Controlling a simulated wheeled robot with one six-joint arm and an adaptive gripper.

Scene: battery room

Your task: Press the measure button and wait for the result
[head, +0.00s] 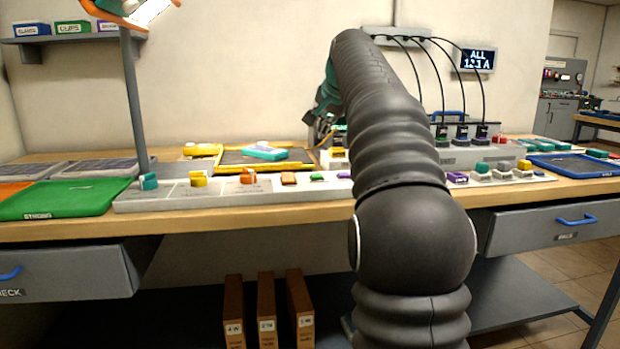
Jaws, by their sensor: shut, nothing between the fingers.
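My arm rises through the middle of the head view and bends over the bench. My gripper (325,112) shows only in part at the left of the arm's far end, above the back of the bench; its fingers are shut with nothing held. A dark display (477,60) on the back wall reads "ALL" above a number in A, perhaps 12.1. A grey charger-like unit (465,155) with several dark cables stands right of my arm. Coloured knobs or buttons, among them a green one (482,167), stand in front of it. No measure label is readable, and my arm hides part of the bench.
A long grey strip (150,198) with coloured knobs runs along the front edge. A yellow-edged tray (262,168) holds a teal object. A green tray (60,200) is at left, a blue tray (575,168) at right. A grey post (133,100) stands at left.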

